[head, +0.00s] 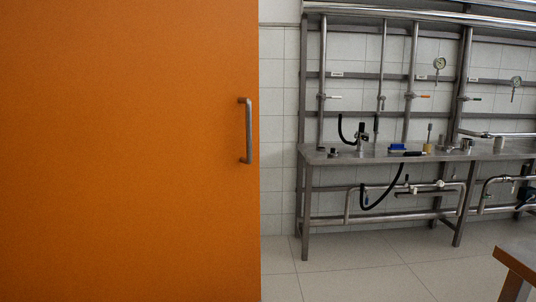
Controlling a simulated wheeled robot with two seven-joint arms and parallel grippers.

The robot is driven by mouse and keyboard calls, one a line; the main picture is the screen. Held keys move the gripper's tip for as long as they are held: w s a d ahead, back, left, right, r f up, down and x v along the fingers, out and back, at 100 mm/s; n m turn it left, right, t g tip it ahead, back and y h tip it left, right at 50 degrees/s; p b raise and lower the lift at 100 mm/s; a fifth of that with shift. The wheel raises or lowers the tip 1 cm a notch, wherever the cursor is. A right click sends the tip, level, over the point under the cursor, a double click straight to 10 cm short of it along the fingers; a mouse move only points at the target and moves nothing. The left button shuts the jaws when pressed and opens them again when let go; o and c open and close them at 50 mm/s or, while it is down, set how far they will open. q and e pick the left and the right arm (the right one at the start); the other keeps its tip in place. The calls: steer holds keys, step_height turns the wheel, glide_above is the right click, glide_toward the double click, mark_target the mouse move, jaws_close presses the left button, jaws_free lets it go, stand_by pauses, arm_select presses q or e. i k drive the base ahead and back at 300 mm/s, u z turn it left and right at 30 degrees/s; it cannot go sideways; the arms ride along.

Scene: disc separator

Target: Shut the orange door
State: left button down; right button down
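The orange door (130,150) fills the left half of the head view. It is a flat, plain panel, and its right edge stands upright near the middle of the picture. A grey metal bar handle (249,131) is mounted vertically close to that edge. Beyond the edge, a tiled room is visible. The hinges and the door frame are not in view. Neither of my grippers is in view.
A steel bench (400,154) with pipes, valves and gauges stands against the tiled wall (280,130). A brown-topped table (519,258) shows its corner at the lower right. The tiled floor (375,275) between the door and that table is clear.

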mark_target(130, 130)
steer(key=u, duration=0.35)
steer(key=i, duration=1.1)
steer(key=u, duration=0.75)
